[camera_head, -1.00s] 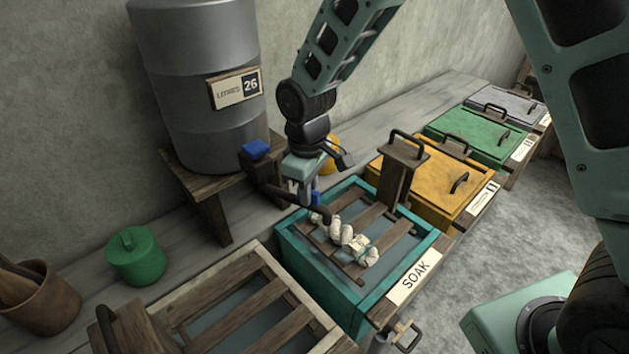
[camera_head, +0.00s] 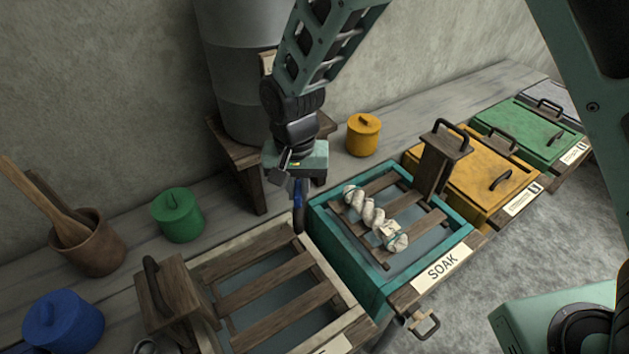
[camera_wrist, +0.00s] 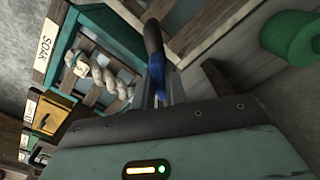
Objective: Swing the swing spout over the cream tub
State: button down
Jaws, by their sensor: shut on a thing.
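The swing spout (camera_head: 299,216) is a dark pipe with a blue grip, seen nearly end-on below my gripper (camera_head: 297,186). My gripper is shut on the blue part, which also shows between the fingers in the wrist view (camera_wrist: 156,70). The cream tub (camera_head: 242,243) has a pale rim and wooden slats across it, at front centre-left. The spout's lower end appears by the cream tub's back right corner, near the gap to the teal SOAK tub (camera_head: 345,240). I cannot tell exactly which rim it is above. The arm hides the spout's root.
A pale twisted skein (camera_head: 372,214) lies on the teal tub's slats. A grey barrel (camera_head: 235,85) stands on a wooden stand behind my gripper. A green pot (camera_head: 177,215), a yellow pot (camera_head: 363,135) and a blue pot (camera_head: 62,320) stand on the bench.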

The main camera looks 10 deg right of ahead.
jog(key=w+a+m+p, duration=0.2)
jog(key=a+m, duration=0.3)
jog(key=shift+w+a+m, duration=0.2)
jog(key=shift+a+m, duration=0.05)
jog(key=shift+m, duration=0.05)
jog(key=shift+r, duration=0.1)
dwell(0.3)
jog(key=c, duration=1.4)
grip_release()
jog(key=shift+c, duration=0.2)
notch_tip(320, 180, up, 17)
jog(key=b, duration=0.2)
jog(key=shift+r+b, duration=0.15)
jog(key=shift+b, duration=0.15)
